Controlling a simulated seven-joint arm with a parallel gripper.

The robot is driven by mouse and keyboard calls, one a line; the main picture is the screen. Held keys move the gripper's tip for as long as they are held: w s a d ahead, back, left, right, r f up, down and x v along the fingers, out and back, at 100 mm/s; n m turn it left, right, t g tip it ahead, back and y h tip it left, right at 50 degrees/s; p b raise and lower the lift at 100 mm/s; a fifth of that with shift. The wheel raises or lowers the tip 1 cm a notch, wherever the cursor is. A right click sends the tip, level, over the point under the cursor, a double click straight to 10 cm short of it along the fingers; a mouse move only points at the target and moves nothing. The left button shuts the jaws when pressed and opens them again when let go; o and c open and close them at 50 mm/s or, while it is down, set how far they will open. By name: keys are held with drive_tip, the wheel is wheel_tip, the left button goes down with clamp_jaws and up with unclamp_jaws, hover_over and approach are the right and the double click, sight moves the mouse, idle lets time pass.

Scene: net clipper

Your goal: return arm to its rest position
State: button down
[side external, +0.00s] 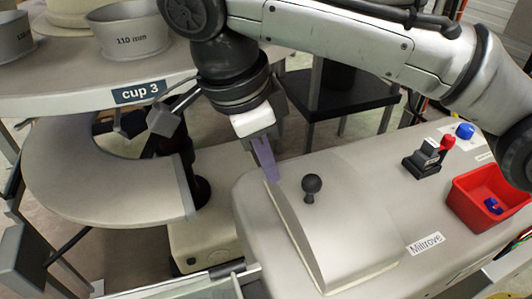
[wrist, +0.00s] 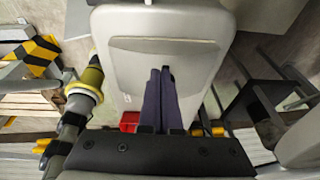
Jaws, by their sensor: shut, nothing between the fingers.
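My gripper (side external: 265,160) points down in the side external view, with its purple fingers close together and nothing between them. The fingertips are at the left edge of the grey machine housing, left of the black ball knob (side external: 312,185); I cannot tell whether they touch it. In the wrist view my gripper (wrist: 161,72) shows as two purple fingers side by side, in front of a large grey panel. My arm reaches in from the upper right.
The grey housing labelled Millrove (side external: 345,225) carries a black block with a red-knobbed lever (side external: 428,155), a blue button (side external: 465,131) and a red bin (side external: 480,195) with blue pieces. A round table (side external: 70,75) with cups and a curved tray (side external: 100,205) stand at left.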

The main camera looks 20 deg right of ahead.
drive_tip(key=shift+v, duration=0.85)
drive_tip(key=w+d+r+m+y, duration=0.1)
drive_tip(key=d+r+m, duration=0.1)
drive_tip(key=d+r, duration=0.45)
drive_tip(key=w+d+r+m, duration=0.1)
drive_tip(key=d+r, duration=0.3)
drive_tip(key=d, duration=0.6)
drive_tip(key=s+d+r+n+t+y, duration=0.1)
drive_tip(key=s+d, duration=0.2)
drive_tip(key=d, duration=0.4)
drive_tip(key=s+d+r+n, duration=0.1)
drive_tip(key=s+d, duration=0.2)
drive_tip(key=d, duration=0.4)
drive_tip(key=s+d+f+n+t, duration=0.2)
drive_tip(key=s+d+f+n, duration=0.3)
drive_tip(key=s+d+f, duration=0.25)
drive_tip(key=s+f+n+t, duration=0.1)
drive_tip(key=s+f+n, duration=0.1)
drive_tip(key=f+n, duration=0.4)
drive_tip(key=s+f+n+t+y, duration=0.1)
drive_tip(key=s+f+n, duration=0.1)
drive_tip(key=f+n, duration=0.5)
drive_tip(key=shift+s+n, duration=0.35)
drive_tip(key=shift+n, duration=0.35)
